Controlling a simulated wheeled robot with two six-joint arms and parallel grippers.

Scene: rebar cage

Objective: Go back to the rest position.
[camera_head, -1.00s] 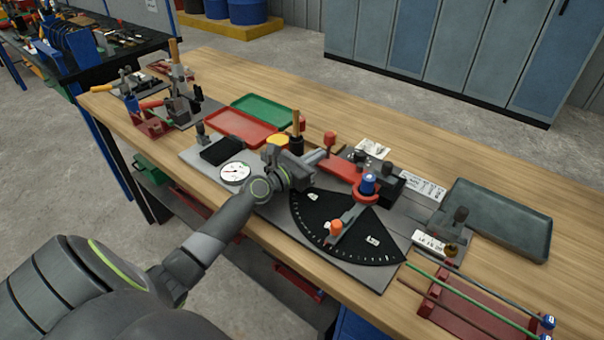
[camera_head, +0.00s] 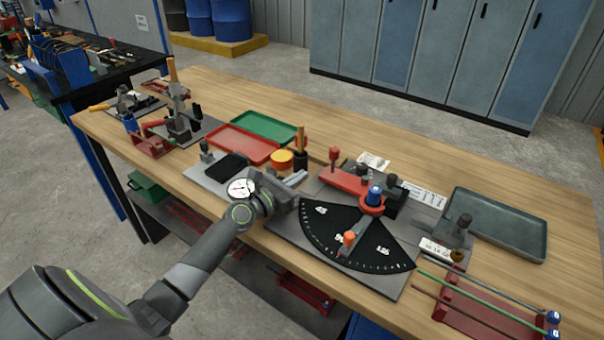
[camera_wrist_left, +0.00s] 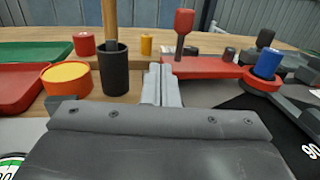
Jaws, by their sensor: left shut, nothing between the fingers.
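My left gripper (camera_head: 296,180) reaches in from the left over the front part of the workbench (camera_head: 520,165). Its fingers are shut with nothing between them, and they show in the left wrist view (camera_wrist_left: 161,85). In the head view it is just left of the bending plate with the black angle dial (camera_head: 345,240), and its wrist is beside the round white gauge (camera_head: 241,188). The fingers are apart from the red lever (camera_head: 345,180) and the blue-capped post (camera_head: 374,196). My right gripper is not in view.
A black cup (camera_wrist_left: 114,68) with a wooden handle and a yellow-topped red tin (camera_wrist_left: 67,78) stand just beyond the gripper. Red (camera_head: 240,145) and green (camera_head: 265,127) trays lie farther back. A grey tray (camera_head: 500,225) and a red rack with rods (camera_head: 485,312) are at the right.

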